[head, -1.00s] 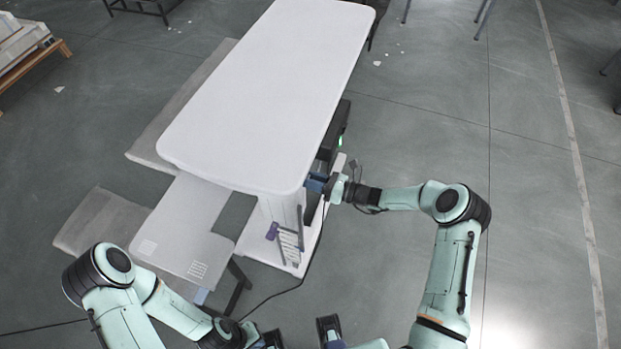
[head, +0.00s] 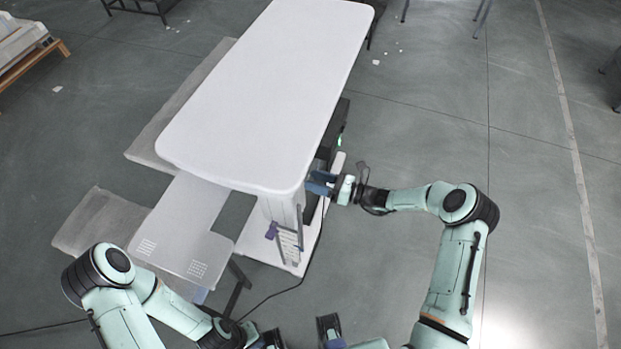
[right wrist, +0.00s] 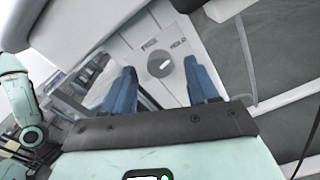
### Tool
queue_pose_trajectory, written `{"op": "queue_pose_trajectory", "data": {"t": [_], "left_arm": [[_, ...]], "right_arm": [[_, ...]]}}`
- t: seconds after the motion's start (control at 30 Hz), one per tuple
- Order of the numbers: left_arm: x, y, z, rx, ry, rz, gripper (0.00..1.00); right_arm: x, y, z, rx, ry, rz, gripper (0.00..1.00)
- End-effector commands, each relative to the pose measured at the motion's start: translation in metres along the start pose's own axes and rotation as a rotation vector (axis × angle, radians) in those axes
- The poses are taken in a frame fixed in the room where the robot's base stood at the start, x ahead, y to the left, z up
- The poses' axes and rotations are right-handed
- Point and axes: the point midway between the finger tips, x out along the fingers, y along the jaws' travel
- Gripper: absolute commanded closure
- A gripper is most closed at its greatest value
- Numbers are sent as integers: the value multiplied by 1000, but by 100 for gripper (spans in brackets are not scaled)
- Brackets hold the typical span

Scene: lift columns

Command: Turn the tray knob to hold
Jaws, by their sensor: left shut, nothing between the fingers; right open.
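The knob (right wrist: 160,63) is a round dark grey disc with a light slanted bar mark, set on a white panel (right wrist: 135,25). Small dark markings sit on the panel to its upper left and upper right. My right gripper (right wrist: 161,85) is open, its blue fingers on either side of the knob in the wrist view, with nothing between them. In the head view my right gripper (head: 319,184) is beside the white table's near right corner; the knob is not visible there. My left gripper (head: 268,340) is shut and empty at the bottom edge, partly cut off.
The long white tabletop (head: 265,95) overhangs the column and panel. A grey lower board (head: 185,235) lies to its left. A purple-handled part (head: 272,230) is on the column's near side. A cable runs over the floor.

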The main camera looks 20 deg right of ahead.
Motion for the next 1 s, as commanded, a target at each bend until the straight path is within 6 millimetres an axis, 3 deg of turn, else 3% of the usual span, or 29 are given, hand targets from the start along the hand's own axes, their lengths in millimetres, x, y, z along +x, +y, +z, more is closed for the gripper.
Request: {"op": "queue_pose_trajectory", "data": {"t": [0.3,0.5,1.0], "left_arm": [[5,-2,1,-1,-2,-1,100],[7,-3,1,-1,-3,-1,100],[7,-3,1,-1,-3,-1,100]], "right_arm": [[-73,-1,0,-1,1,-5,41],[-102,-1,-1,1,1,-3,41],[-110,0,0,1,0,-1,41]]}}
